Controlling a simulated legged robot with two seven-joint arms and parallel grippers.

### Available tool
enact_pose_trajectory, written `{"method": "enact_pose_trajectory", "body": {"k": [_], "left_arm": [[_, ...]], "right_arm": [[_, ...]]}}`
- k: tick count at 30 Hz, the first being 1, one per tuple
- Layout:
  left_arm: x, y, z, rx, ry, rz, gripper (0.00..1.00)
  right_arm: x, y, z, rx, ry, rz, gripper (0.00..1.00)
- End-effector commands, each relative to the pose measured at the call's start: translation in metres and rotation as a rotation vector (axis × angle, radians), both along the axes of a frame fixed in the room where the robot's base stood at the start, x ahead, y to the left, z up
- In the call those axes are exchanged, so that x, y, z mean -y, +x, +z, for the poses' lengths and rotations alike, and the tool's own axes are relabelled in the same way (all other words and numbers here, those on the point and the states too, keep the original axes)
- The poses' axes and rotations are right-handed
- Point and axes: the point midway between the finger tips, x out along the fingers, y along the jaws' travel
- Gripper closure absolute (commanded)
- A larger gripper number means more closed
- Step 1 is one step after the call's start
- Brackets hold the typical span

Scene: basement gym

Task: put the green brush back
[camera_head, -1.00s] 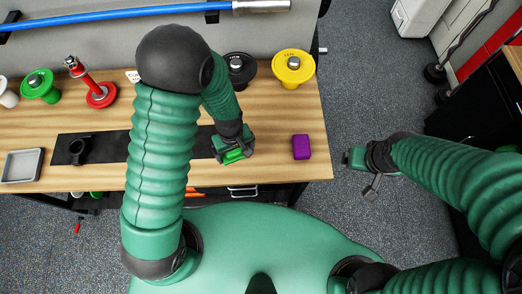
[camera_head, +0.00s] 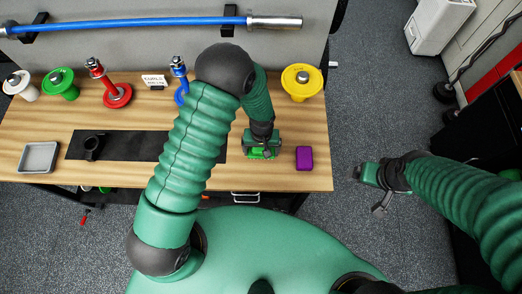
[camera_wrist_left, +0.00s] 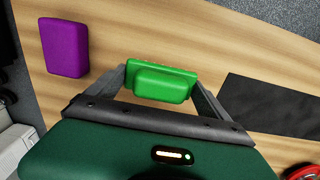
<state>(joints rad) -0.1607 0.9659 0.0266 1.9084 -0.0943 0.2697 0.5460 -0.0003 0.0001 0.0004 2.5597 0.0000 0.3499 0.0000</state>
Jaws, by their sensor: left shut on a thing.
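The green brush (camera_head: 259,154) is a small block with a raised lighter-green part. My left gripper (camera_head: 262,151) is shut on it, near the front edge of the wooden table, just left of a purple block. In the left wrist view the brush (camera_wrist_left: 160,82) sits between the two grey fingers (camera_wrist_left: 162,90). I cannot tell whether it touches the tabletop. My right gripper (camera_head: 374,190) hangs beyond the table's right end, over the floor; its finger gap is not clear.
The purple block (camera_head: 304,157) lies close right of my left gripper. A black mat (camera_head: 130,146) with a black cup (camera_head: 93,147) and a grey tray (camera_head: 39,157) are left. Coloured weight stands, including a yellow one (camera_head: 302,82), line the back. My left arm covers part of the table.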

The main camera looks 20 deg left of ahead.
Motion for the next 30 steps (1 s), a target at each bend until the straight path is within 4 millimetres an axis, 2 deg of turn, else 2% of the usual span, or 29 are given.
{"method": "enact_pose_trajectory", "body": {"k": [3, 7, 16, 17, 18, 27, 30], "left_arm": [[0.000, 0.000, -0.015, -0.005, 0.001, -0.001, 0.47], [-0.002, 0.001, -0.032, -0.003, -0.001, 0.000, 0.47], [-0.004, 0.001, -0.038, -0.001, -0.003, 0.001, 0.47], [-0.003, 0.001, -0.037, -0.001, -0.003, 0.001, 0.06], [-0.003, 0.001, -0.036, -0.001, -0.002, 0.001, 0.00], [-0.001, 0.002, -0.033, 0.001, -0.002, 0.001, 0.00], [-0.001, 0.003, -0.020, 0.003, -0.002, 0.001, 0.00]], "right_arm": [[0.000, 0.000, 0.012, -0.001, 0.000, -0.001, 0.12], [0.000, 0.000, 0.018, 0.000, 0.000, -0.001, 0.12], [0.000, 0.000, 0.013, 0.000, 0.000, -0.001, 0.12], [0.000, 0.000, 0.014, 0.000, 0.000, -0.001, 0.12], [0.000, 0.000, 0.015, 0.000, 0.000, 0.000, 0.12], [0.000, 0.000, 0.015, 0.000, 0.000, -0.001, 0.12], [0.000, 0.000, 0.008, 0.000, 0.000, -0.001, 0.12]]}}
